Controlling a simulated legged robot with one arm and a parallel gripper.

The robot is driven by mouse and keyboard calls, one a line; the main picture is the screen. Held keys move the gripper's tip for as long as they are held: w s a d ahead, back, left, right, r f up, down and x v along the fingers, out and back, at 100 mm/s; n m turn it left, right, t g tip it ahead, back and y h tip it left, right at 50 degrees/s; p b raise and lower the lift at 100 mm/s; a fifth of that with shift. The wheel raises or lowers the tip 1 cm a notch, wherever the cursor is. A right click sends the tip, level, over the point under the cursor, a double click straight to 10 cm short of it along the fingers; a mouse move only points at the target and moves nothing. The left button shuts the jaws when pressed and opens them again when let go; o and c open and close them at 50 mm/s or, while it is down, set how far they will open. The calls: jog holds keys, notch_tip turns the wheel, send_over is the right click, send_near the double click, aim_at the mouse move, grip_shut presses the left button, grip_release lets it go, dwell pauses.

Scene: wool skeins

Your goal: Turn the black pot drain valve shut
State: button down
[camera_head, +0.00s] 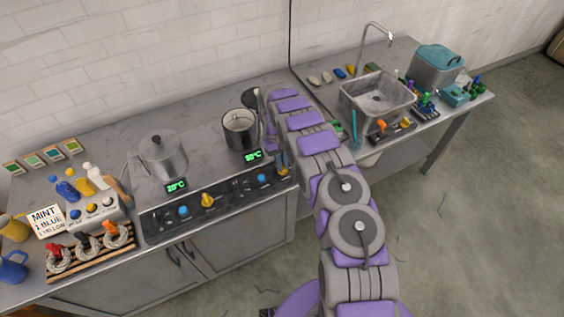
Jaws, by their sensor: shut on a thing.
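The black pot (240,130) stands open on the right part of the stove top, and the display in front of it reads about 30°C. My gripper (268,142) is at the pot's right side, reaching down close against it. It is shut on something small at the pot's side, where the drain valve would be. The valve itself is hidden by my gripper, so its handle angle cannot be seen. A dark round piece (251,97) lies just behind the pot, partly covered by my arm.
A lidded steel pot (163,156) stands on the left. Blue and yellow knobs line the front panel (220,204). Dye bottles (80,184), a skein rack (90,255) and mugs are at far left. A sink (377,100) is at right.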

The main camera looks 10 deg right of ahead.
jog(key=shift+s+f+n, duration=0.1)
jog(key=shift+n, duration=0.3)
jog(key=c, duration=1.1)
grip_release()
